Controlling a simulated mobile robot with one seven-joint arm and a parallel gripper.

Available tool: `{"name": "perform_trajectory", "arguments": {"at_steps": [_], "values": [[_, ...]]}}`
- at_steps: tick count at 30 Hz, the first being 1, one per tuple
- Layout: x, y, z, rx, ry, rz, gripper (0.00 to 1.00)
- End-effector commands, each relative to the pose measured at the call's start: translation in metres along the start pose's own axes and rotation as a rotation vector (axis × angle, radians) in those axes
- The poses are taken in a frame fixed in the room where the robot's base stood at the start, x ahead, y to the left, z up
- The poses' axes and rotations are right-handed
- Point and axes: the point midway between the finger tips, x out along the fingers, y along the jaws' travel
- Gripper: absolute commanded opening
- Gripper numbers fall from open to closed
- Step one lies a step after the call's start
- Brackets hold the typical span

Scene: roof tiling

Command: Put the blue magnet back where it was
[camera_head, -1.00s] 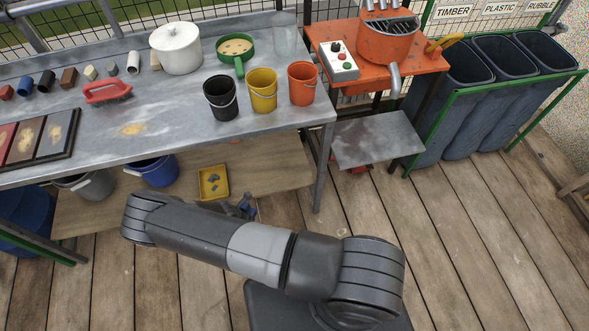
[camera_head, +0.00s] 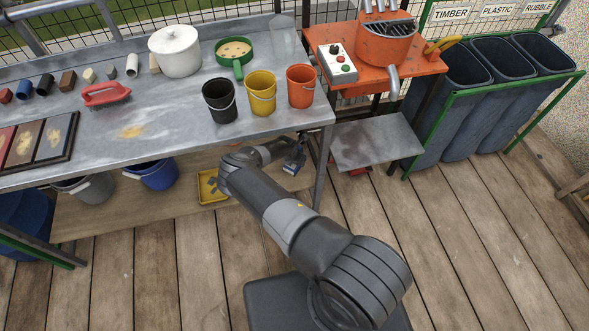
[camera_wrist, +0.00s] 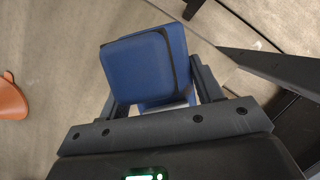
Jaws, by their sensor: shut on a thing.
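The blue magnet (camera_wrist: 145,65) is a blue block with a dark strip along one side, seen close up in the wrist view. My gripper (camera_wrist: 160,92) is shut on it, one finger at each side. In the head view my gripper (camera_head: 294,158) is under the right end of the grey bench, by its front right leg. A small blue part of the magnet (camera_head: 290,169) shows below the fingers there. It is held above the wooden lower shelf. I cannot tell how far it is from the shelf.
A yellow tray (camera_head: 207,196) with dark bits lies on the lower shelf (camera_head: 110,213). A blue bucket (camera_head: 152,176) and a grey bucket (camera_head: 90,188) are left of it. The bench leg (camera_head: 322,165) is close to my gripper. An orange thing (camera_wrist: 10,98) shows at the wrist view's left.

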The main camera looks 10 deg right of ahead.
Motion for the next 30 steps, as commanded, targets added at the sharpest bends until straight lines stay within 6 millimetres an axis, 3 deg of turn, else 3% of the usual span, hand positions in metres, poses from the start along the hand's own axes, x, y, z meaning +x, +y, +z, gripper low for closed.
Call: {"name": "perform_trajectory", "arguments": {"at_steps": [12, 25, 26, 30], "values": [[0.041, 0.0, -0.015, -0.002, -0.001, 0.001, 0.2], [0.045, 0.0, -0.017, 0.0, -0.001, 0.001, 0.2], [0.045, 0.0, -0.017, 0.001, 0.0, 0.001, 0.61], [0.045, 0.0, -0.017, 0.001, 0.0, 0.001, 0.72]]}}
